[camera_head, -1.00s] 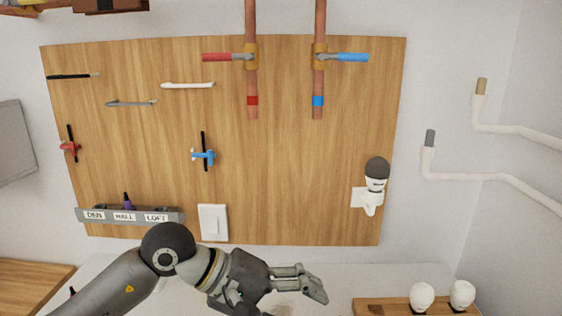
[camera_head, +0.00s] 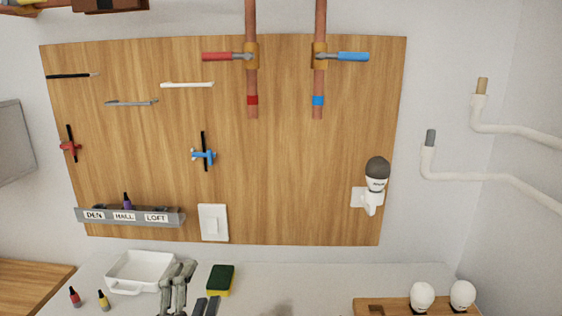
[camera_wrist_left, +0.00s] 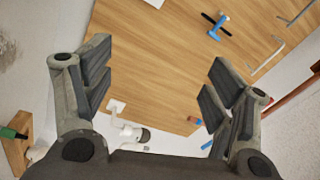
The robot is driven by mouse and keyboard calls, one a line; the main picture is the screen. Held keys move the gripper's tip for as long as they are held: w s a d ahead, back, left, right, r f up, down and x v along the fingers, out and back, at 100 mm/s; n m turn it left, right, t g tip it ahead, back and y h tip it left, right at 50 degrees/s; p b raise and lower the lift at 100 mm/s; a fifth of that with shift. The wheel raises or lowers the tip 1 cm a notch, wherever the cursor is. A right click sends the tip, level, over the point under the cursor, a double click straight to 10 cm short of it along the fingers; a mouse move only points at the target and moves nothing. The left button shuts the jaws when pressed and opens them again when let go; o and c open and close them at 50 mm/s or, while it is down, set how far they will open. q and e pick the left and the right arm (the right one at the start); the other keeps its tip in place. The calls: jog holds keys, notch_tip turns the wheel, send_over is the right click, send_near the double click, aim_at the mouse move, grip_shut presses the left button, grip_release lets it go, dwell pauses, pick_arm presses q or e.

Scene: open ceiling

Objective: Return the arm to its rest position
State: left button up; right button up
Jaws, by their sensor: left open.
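My left gripper (camera_head: 188,290) shows at the bottom of the head view, over the white counter, its fingers pointing up in the picture. It stands between a white tray and a sponge. In the left wrist view my left gripper (camera_wrist_left: 158,82) has its two fingers wide apart with nothing between them. Behind the fingers lies the wooden wall panel, with the lamp holder and its dark-topped bulb (camera_wrist_left: 132,134). Most of my left arm is out of the head view. My right gripper is not in view.
The wooden panel (camera_head: 280,190) carries pipes with a red valve handle (camera_head: 225,57) and a blue one (camera_head: 352,57), clamps and a switch (camera_head: 213,222). The counter holds a white tray (camera_head: 128,286), a sponge (camera_head: 221,280), small bottles and a bulb board (camera_head: 390,306).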

pick_arm(q)
jog(key=s+a+f+n+g+y, duration=0.1)
jog(key=s+a+f+n+g, duration=0.15)
jog(key=f, duration=0.35)
jog(key=s+a+f+n+g+y, duration=0.1)
jog(key=s+f+n+g, duration=0.25)
jog(key=f, duration=0.25)
jog(key=s+f+n+g, duration=0.7)
jog(key=s+f+g, duration=0.3)
jog(key=s+f, duration=0.8)
jog(key=s+a+f+b, duration=0.1)
jog(key=s+f+b, duration=0.15)
jog(key=f, duration=1.25)
jog(key=s+f+b, duration=0.1)
jog(key=f+b, duration=0.2)
jog(key=f, duration=1.2)
jog(key=s+a+f+g+b, duration=0.2)
jog(key=s+a+f+b, duration=0.1)
jog(key=s+f, duration=1.3)
notch_tip(320, 180, down, 3)
jog(key=shift+s+r+h+b, duration=0.2)
jog(key=shift+h+b, duration=0.1)
jog(key=shift+b, duration=0.1)
